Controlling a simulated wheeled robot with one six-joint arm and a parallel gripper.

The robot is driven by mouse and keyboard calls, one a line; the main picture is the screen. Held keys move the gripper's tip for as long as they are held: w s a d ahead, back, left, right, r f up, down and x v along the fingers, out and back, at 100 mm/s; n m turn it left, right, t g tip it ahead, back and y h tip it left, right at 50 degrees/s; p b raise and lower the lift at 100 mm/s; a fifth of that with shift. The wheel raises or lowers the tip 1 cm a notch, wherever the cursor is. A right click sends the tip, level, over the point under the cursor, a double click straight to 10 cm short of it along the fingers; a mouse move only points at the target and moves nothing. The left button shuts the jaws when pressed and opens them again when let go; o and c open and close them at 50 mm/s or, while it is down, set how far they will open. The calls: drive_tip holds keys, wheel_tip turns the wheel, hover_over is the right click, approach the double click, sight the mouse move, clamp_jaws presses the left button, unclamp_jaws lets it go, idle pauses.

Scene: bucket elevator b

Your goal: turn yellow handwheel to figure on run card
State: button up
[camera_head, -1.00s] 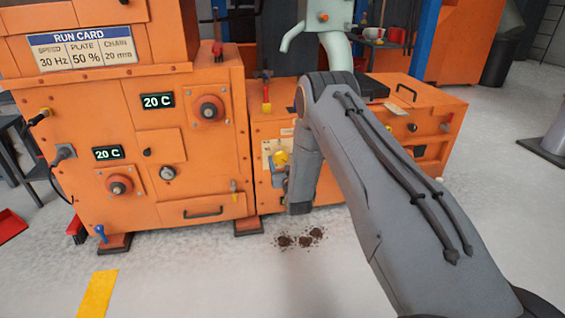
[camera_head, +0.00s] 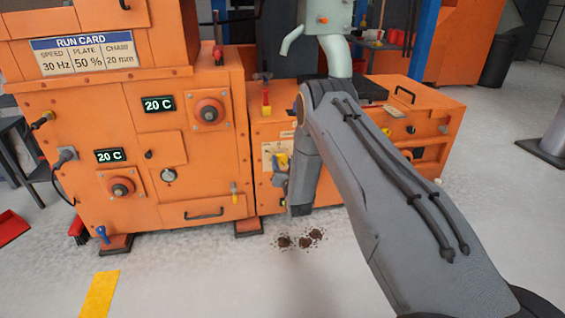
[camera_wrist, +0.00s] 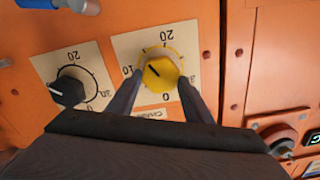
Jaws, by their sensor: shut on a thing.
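The yellow handwheel (camera_wrist: 160,72) sits on a cream dial plate (camera_wrist: 125,47) on the orange machine. In the wrist view the scale is upside down, with 20 at the top, 10 at the left and 0 at the bottom. A dark pointer mark on the wheel points up-left, near the 10. My gripper (camera_wrist: 157,88) is shut on the wheel, one finger on each side; the right finger hides part of the scale. The run card (camera_head: 85,54) reads speed 30 Hz, plate 50 % and chain 20 mm.
A black knob (camera_wrist: 68,88) with its own dial is left of the yellow wheel in the wrist view. Dark debris (camera_head: 304,241) lies on the floor below my gripper. The floor in front is mostly clear.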

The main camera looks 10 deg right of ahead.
drive_tip(key=m+p, duration=0.1)
drive_tip(key=m, duration=0.4)
drive_tip(key=shift+d+f+m+p, duration=0.1)
drive_tip(key=shift+d+m+p, duration=0.05)
drive_tip(key=shift+m+p, duration=0.2)
drive_tip(key=shift+f+m+p, duration=0.1)
drive_tip(key=shift+m+p, duration=0.4)
drive_tip(key=shift+m, duration=1.55)
drive_tip(key=o, duration=1)
drive_tip(key=shift+d, duration=0.1)
drive_tip(key=shift+s+p, duration=1.2)
drive_tip(key=shift+s, duration=2.75)
